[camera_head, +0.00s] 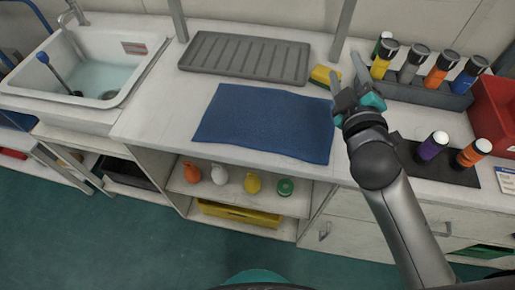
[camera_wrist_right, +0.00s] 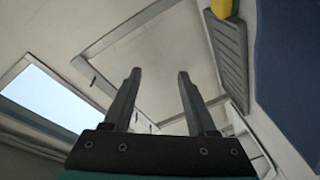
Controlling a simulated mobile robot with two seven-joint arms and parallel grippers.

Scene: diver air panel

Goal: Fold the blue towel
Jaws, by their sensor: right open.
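The blue towel (camera_head: 265,122) lies spread flat on the white counter, its front edge close to the counter's front edge. In the right wrist view, a blue surface at the right edge looks like the towel (camera_wrist_right: 290,80). My right gripper (camera_head: 347,70) is above the counter beside the towel's right edge. Its two fingers point up and away in the head view, and are apart with nothing between them in the wrist view (camera_wrist_right: 159,75). It appears apart from the towel. My left gripper is not in view.
A grey ridged tray (camera_head: 245,57) lies behind the towel, with a yellow sponge (camera_head: 322,77) to its right. A rack of bottles (camera_head: 425,92) and a red bin (camera_head: 494,108) stand right. Two bottles stand on a dark mat (camera_head: 455,175). A sink (camera_head: 85,60) is left.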

